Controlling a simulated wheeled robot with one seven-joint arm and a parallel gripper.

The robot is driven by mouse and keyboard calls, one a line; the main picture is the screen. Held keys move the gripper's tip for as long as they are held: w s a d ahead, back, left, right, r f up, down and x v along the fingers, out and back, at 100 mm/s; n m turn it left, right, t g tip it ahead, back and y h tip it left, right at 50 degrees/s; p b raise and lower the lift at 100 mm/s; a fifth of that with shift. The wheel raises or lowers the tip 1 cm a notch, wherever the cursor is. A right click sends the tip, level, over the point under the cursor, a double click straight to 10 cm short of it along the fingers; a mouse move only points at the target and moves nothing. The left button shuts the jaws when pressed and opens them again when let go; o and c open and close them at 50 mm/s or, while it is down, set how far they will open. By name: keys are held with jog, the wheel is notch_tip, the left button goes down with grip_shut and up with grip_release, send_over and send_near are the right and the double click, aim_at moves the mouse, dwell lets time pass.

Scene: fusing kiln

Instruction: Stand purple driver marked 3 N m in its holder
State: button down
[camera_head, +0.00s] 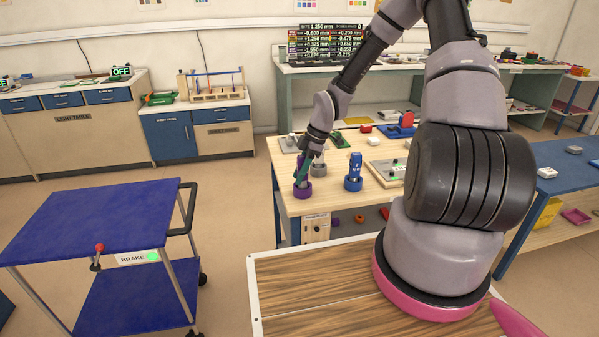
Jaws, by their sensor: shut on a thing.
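A purple ring-shaped holder (303,190) stands at the near left corner of the wooden worktable. My gripper (302,169) points down right over this holder, with its tips low and close to the holder's top. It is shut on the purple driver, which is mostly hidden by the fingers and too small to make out. I cannot tell whether the driver is inside the holder or just above it, and the 3 N m mark is not readable.
A blue driver stands upright in a blue holder (353,184) to the right. A board (384,171) lies further right. A blue cart (100,215) stands left, with open floor between it and the table.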

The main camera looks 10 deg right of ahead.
jog(key=shift+f, duration=0.55)
jog(key=c, duration=0.5)
grip_release()
jog(key=v, duration=1)
jog(key=shift+d+r, duration=0.15)
jog(key=shift+r, duration=0.2)
